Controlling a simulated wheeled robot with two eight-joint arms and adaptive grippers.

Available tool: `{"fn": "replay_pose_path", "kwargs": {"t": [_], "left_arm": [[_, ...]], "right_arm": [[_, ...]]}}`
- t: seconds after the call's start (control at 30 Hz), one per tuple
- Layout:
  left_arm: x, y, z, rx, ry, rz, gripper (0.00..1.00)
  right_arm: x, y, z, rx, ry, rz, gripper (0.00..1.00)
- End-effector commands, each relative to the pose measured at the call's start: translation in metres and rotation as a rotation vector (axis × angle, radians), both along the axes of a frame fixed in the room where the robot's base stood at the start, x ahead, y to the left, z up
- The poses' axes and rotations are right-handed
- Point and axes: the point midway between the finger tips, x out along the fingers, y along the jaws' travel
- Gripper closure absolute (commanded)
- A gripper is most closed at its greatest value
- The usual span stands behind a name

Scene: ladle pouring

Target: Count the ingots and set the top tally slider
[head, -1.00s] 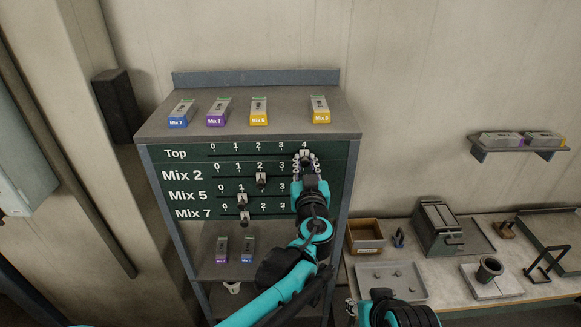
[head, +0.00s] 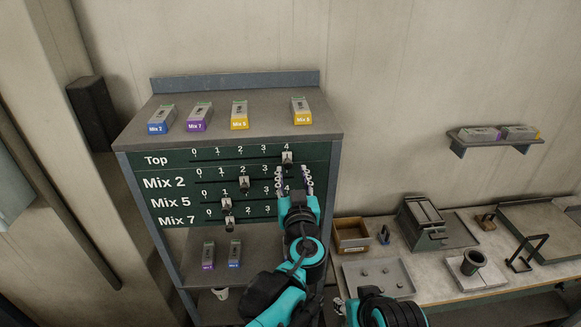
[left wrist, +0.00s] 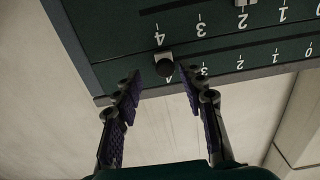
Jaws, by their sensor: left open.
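The top tally slider (head: 287,158) stands at the 4 mark of the Top row on the dark green board (head: 176,161). The same knob (left wrist: 164,64) shows in the left wrist view, where the board is upside down. My left gripper (head: 293,171) is open and empty just below the knob, with its fingers apart and clear of it. Ingots stand spaced out on the cabinet top: blue Mix 2 (head: 162,119), purple Mix 7 (head: 199,117), and two yellow ones (head: 240,116) (head: 301,111). My right gripper (head: 340,306) is partly visible at the bottom; its jaws are unclear.
The Mix 2 slider (head: 244,184) is at 2; the Mix 5 (head: 226,204) and Mix 7 (head: 229,224) sliders are near 1. Two ingots (head: 208,255) (head: 234,254) stand on the lower shelf. A wall shelf (head: 495,137) holds more. A workbench (head: 440,290) is at right.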

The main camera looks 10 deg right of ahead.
Motion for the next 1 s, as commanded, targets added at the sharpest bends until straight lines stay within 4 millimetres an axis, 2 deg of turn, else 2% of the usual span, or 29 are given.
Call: {"fn": "replay_pose_path", "kwargs": {"t": [0.03,0.2,0.4,0.9,1.0], "left_arm": [[-0.014,-0.001,0.0,0.0,0.0,-0.005,0.59],[-0.048,-0.001,0.0,0.001,0.0,-0.005,0.59],[-0.071,-0.001,0.0,0.001,0.0,-0.002,0.59],[-0.074,-0.001,0.0,0.001,0.0,-0.001,0.59],[-0.073,0.007,-0.009,0.005,0.015,0.014,0.59]], "right_arm": [[0.0,0.0,0.0,0.0,0.0,0.0,0.6],[0.0,0.0,0.0,0.0,0.0,0.0,0.6],[0.0,0.0,0.0,0.0,0.0,0.0,0.6],[0.0,0.0,0.0,0.0,0.0,0.0,0.6],[0.0,0.0,-0.006,0.0,0.0,0.0,0.6]]}}
